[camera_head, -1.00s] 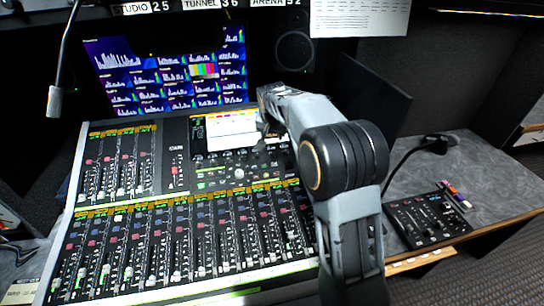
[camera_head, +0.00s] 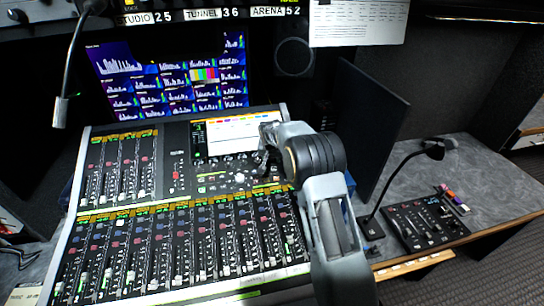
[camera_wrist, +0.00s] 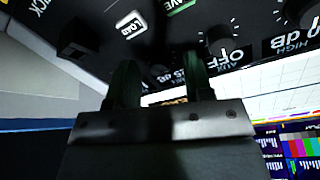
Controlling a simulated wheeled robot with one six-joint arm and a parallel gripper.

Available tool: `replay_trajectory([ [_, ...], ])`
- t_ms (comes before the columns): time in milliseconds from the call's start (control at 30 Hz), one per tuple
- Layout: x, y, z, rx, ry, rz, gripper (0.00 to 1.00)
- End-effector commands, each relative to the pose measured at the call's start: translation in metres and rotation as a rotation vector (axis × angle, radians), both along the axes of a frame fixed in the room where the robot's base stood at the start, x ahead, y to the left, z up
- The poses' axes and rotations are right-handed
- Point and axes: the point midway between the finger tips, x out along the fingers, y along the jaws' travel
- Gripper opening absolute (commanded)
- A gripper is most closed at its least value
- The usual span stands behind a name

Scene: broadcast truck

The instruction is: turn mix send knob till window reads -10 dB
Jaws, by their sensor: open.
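The mixing console (camera_head: 165,190) stands in the middle of the head view, with its control section and bright screen (camera_head: 225,133) at the upper right. My gripper (camera_head: 262,165) is over the control section just below that screen, partly hidden by my arm. In the wrist view my gripper's two dark fingers (camera_wrist: 163,75) are apart and point at the panel. A knob with an OFF window (camera_wrist: 228,57) is right of the fingers, and another knob (camera_wrist: 304,12) is at the top right. I cannot tell which knob is the mix send, and no window legibly reads -10 dB.
A monitor wall display (camera_head: 170,75) stands behind the console. A dark upright panel (camera_head: 370,120) is close right of my arm. A gooseneck lamp or microphone (camera_head: 405,165) and a small control box (camera_head: 418,222) are on the right desk.

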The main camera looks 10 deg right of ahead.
Motion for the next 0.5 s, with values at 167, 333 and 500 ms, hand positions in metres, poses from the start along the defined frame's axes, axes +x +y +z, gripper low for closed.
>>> replay_trajectory([
  [167,0.0015,-0.0006,-0.0038,0.0,0.0,0.0,0.47],
  [333,0.0015,-0.0006,-0.0039,0.0,0.0,0.0,0.47],
  [500,0.0015,-0.0005,-0.0037,0.0,0.0,0.0,0.34],
])
